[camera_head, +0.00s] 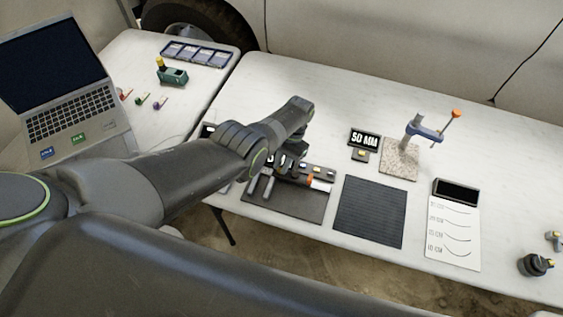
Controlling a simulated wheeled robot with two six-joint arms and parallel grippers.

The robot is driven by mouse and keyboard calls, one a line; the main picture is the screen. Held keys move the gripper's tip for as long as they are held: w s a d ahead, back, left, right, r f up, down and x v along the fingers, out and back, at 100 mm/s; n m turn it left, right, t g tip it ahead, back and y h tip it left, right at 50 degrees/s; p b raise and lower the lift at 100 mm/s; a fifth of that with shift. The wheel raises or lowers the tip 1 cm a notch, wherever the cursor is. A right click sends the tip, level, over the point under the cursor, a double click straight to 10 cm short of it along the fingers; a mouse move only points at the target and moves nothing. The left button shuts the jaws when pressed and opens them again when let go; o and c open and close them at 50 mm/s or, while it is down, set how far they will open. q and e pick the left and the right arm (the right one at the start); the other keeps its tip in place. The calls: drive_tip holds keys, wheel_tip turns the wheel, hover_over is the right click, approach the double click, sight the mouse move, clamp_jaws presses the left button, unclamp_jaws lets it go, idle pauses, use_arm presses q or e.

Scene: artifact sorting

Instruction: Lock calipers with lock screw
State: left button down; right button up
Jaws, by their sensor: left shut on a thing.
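My left gripper (276,180) is low over the dark tool mat (292,212), at its upper left part. Its jaws are shut on a small metallic tool, which may be the calipers; the gripper and wrist hide most of it. Other small tools lie close by on the mat, one with an orange part (319,184). I cannot make out the lock screw. My right gripper is not in view.
A blue clamp-like piece (425,132) stands on a speckled base (399,165). A dark ribbed mat (371,211) and a chart sheet (454,236) lie to the right. A laptop (66,97) is at left.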

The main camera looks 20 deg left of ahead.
use_arm(q)
drive_tip(key=shift+m, duration=0.4)
drive_tip(key=c, duration=1.3)
unclamp_jaws()
drive_tip(key=shift+r, duration=0.1)
drive_tip(key=shift+w+d+r, duration=0.1)
drive_tip(key=shift+w+r, duration=0.1)
drive_tip(key=shift+r, duration=0.15)
drive_tip(key=v, duration=1.6)
drive_tip(key=shift+d+r, duration=0.2)
drive_tip(key=shift+r, duration=0.05)
